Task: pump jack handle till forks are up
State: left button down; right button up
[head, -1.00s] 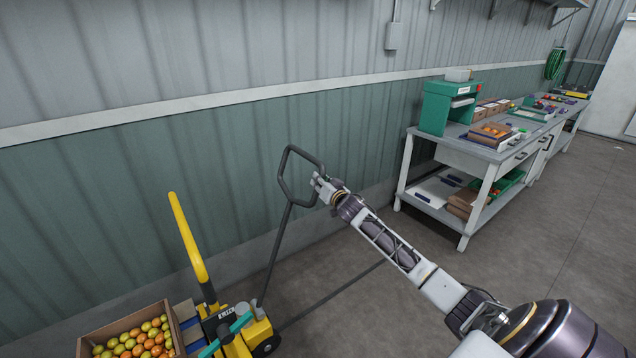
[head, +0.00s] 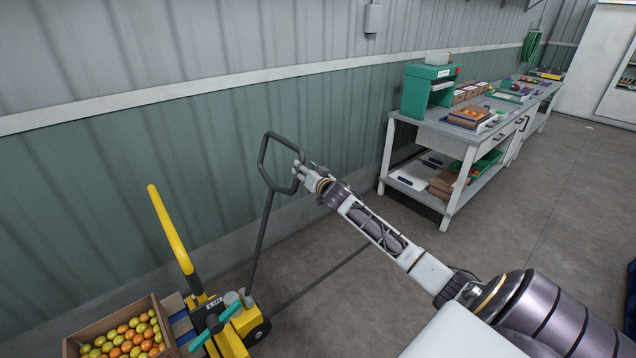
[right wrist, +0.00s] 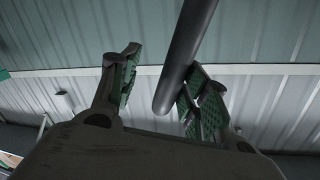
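The yellow pallet jack (head: 233,338) stands at the lower left in the head view. Its dark handle (head: 262,235) rises from it, leaning a little right, and ends in a closed loop. My right gripper (head: 299,172) is at the right side of that loop. In the right wrist view, the handle's bar (right wrist: 187,55) lies between the fingers of my right gripper (right wrist: 162,68). The bar is close to the right finger, with a clear gap to the left finger, so the gripper is open around it. The forks are hidden. My left gripper is out of view.
A corrugated wall (head: 130,190) runs close behind the handle. A workbench (head: 450,138) with a green machine (head: 424,92) stands at right. The floor (head: 540,240) in front is bare.

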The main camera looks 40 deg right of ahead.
jog(key=s+a, duration=0.1)
jog(key=s, duration=0.9)
jog(key=shift+s+a+r, duration=0.2)
jog(key=shift+a+r, duration=0.1)
dwell(0.4)
dwell(0.4)
dwell(0.3)
